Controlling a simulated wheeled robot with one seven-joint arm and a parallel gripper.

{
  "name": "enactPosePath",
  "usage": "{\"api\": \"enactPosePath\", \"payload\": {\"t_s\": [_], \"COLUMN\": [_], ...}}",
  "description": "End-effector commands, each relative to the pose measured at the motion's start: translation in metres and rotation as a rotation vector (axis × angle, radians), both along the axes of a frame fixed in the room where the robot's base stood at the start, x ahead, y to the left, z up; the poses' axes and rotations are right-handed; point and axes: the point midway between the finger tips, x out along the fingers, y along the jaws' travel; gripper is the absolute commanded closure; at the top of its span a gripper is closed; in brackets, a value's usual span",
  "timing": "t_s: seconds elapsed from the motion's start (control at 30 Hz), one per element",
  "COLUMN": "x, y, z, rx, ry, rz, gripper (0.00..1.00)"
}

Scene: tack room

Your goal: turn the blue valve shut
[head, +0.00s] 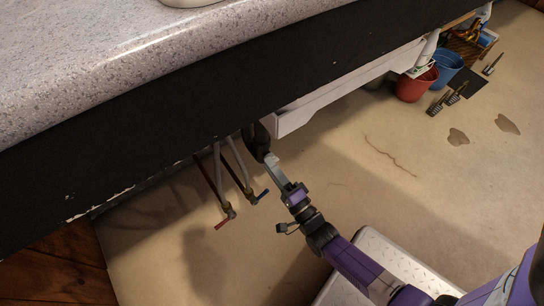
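The blue valve handle (263,194) is small and sits at the lower end of a thin pipe under the counter. My gripper (271,160) is just above and to the right of it in the picture, apart from the handle as seen from here. Its grey finger part points up toward a dark rounded thing (256,140) under the counter edge. I cannot tell whether they touch, or whether the fingers are open or shut. A red valve handle (223,222) is on another pipe to the left. How far the blue valve is turned is unclear.
The speckled counter (150,60) with its dark front edge overhangs the pipes (233,165). A white drawer or cabinet part (340,88) is beside my gripper. The middle floor is largely clear.

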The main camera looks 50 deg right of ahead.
Motion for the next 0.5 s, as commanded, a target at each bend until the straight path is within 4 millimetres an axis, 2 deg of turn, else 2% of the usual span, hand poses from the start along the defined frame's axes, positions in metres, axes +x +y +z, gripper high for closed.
{"api": "enactPosePath", "payload": {"t_s": [0.03,0.2,0.5], "x": [-0.001,0.0,0.0], "y": [0.0,0.0,0.0], "z": [0.011,0.023,0.024], "rx": [-0.001,0.0,0.0], "ry": [0.0,0.0,0.001], "rz": [0.0,-0.001,-0.001], "gripper": [0.66,0.66,0.66]}}
